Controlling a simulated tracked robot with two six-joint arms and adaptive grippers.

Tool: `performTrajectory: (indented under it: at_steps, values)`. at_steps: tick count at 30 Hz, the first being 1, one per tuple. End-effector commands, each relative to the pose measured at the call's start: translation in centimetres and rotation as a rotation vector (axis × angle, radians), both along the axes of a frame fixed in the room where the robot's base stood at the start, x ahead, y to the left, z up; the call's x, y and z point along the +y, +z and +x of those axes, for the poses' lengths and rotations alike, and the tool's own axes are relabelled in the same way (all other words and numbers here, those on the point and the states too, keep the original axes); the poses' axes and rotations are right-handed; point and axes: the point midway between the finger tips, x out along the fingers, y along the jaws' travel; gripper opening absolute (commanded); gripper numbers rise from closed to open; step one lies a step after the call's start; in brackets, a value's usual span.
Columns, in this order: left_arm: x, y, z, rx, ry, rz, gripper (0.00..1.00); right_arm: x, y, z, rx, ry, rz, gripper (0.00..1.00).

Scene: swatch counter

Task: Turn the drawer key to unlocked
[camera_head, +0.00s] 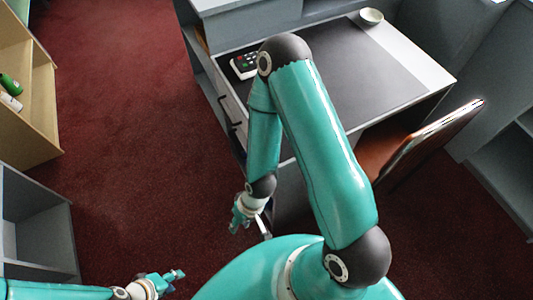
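The desk (432,70) has a drawer front (232,108) with dark handles on its left side. I cannot make out a key or its lock; my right arm covers part of the desk front. My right gripper (236,222) hangs low beside the desk's near left corner, small and seen from above. Whether its fingers are open or shut is unclear. My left gripper (176,280) is at the bottom left over the red carpet, far from the drawers. Its fingers look apart, with nothing between them.
A keypad device (244,66) and a white bowl (371,16) stand on the desk around a dark mat (370,75). A brown chair (425,140) is at the right. A wooden shelf (42,100) and a grey cabinet (40,225) line the left. Carpet (120,130) between is clear.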

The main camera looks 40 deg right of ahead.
Motion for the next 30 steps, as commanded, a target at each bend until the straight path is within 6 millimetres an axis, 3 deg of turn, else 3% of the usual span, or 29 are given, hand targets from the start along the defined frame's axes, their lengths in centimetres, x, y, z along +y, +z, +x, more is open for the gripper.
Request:
performTrajectory:
  at_steps: [13, 17, 20, 23, 27, 30]
  values:
    - [0.0, 0.0, 0.0, 0.0, 0.0, 0.0, 0.4, 0.0, 0.0, 0.1, -0.003, -0.003, -0.002, 0.35]
    - [0.0, -0.3, 0.0, 0.0, 0.0, 0.0, 0.4, -0.7, -0.1, 2.0, -0.041, -0.048, -0.03, 0.35]
    - [0.0, -0.8, 0.0, 0.0, 0.0, 0.0, 0.4, -2.2, -0.1, 5.3, -0.109, -0.137, -0.085, 0.35]
    - [0.0, -1.4, 0.0, 0.0, 0.0, 0.0, 0.4, -4.4, 0.6, 10.2, -0.213, -0.279, -0.17, 0.35]
    - [0.0, -2.6, 0.0, 0.0, 0.0, 0.0, 0.4, -8.9, 3.6, 17.4, -0.375, -0.555, -0.322, 0.35]
    - [0.0, -3.4, 0.0, 0.0, 0.0, 0.0, 0.4, -12.3, 7.0, 20.7, -0.453, -0.781, -0.429, 0.35]
